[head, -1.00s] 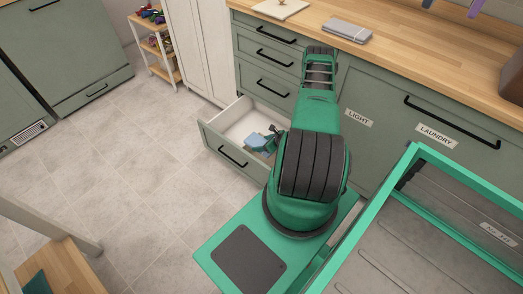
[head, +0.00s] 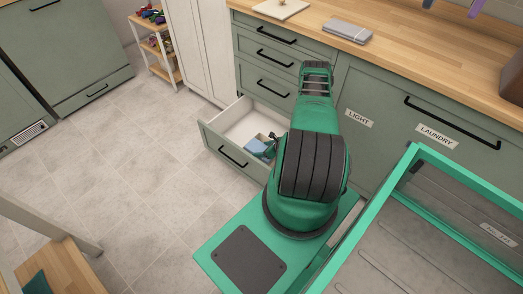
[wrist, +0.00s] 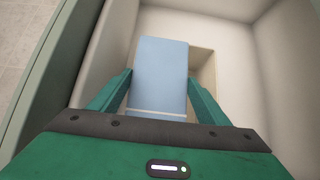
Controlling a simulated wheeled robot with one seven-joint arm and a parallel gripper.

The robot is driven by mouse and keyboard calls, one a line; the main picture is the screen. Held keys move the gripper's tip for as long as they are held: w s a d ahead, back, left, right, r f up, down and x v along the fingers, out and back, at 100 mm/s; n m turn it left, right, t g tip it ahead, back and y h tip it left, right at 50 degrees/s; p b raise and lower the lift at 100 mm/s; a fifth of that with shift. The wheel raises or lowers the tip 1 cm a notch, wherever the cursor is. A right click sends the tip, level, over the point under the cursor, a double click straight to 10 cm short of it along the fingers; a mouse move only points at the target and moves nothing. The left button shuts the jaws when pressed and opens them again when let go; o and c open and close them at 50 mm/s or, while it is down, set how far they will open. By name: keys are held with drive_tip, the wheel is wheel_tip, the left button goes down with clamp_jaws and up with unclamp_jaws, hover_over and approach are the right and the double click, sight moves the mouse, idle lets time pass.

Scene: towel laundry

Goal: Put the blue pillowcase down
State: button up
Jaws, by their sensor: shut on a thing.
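The blue pillowcase (wrist: 161,75) is a flat folded light-blue piece between the two green fingers of my gripper (wrist: 159,92) in the wrist view. My gripper is shut on it, inside the open bottom drawer (head: 236,113). In the head view the pillowcase (head: 258,148) shows as a small blue patch in the drawer, partly hidden by my arm. A tan patch of the drawer floor or something on it (wrist: 203,65) shows beside the pillowcase. I cannot tell whether the pillowcase touches the drawer floor.
The drawer's pale walls (wrist: 105,45) stand close around my gripper. A wooden counter (head: 400,50) with a folded grey cloth (head: 343,31) is above. A green-framed bin (head: 425,152) is at the right. The tiled floor (head: 140,170) at left is clear.

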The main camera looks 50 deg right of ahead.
drive_tip(key=shift+f, duration=0.15)
drive_tip(key=o, duration=1.1)
